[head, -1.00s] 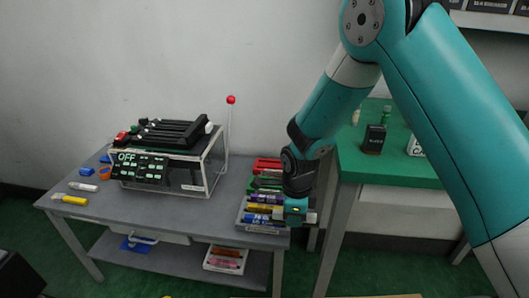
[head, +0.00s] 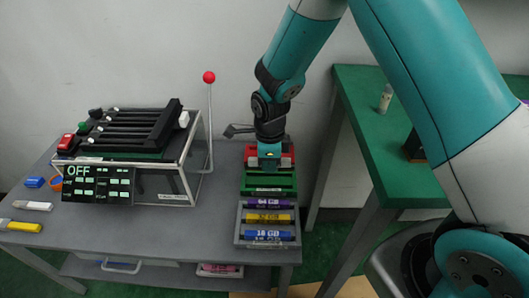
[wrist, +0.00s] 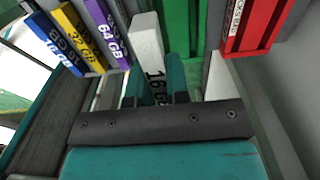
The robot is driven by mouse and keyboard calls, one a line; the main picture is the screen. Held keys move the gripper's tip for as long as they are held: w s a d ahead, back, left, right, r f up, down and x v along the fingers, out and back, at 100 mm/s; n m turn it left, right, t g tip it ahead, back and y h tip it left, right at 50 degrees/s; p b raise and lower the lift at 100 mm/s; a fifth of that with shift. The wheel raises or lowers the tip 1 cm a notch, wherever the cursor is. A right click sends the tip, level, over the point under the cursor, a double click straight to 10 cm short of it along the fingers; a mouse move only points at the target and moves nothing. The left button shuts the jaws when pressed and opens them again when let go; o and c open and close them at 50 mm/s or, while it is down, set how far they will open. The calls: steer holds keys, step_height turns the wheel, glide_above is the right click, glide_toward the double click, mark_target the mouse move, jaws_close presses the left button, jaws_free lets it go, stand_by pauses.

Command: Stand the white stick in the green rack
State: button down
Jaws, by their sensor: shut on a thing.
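In the head view my gripper (head: 268,165) is over the back part of the rack row, in front of the red rack (head: 287,158). The stick is hidden there. The green rack (head: 268,190) is just in front of the gripper; it also shows in the wrist view (wrist: 185,25), beside the stick. I cannot tell whether stick and rack touch.
Purple (head: 263,204), yellow (head: 268,218) and blue (head: 268,236) sticks lie in the grey tray (head: 240,228) nearer the front. A machine with an OFF panel (head: 98,185) and a red-knobbed lever (head: 209,77) stands to the left. A green-topped table (head: 385,140) is at right.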

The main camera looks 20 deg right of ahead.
mark_target(269, 181)
steer(key=shift+w, duration=0.15)
steer(key=shift+r, duration=0.1)
stand_by(0.3)
steer(key=shift+f+b, duration=1.55)
steer(key=shift+f, duration=1.45)
steer(key=shift+p, duration=0.55)
steer(key=shift+f+b, duration=0.7)
steer(key=shift+f, duration=0.5)
steer(key=c, duration=1)
jaws_free()
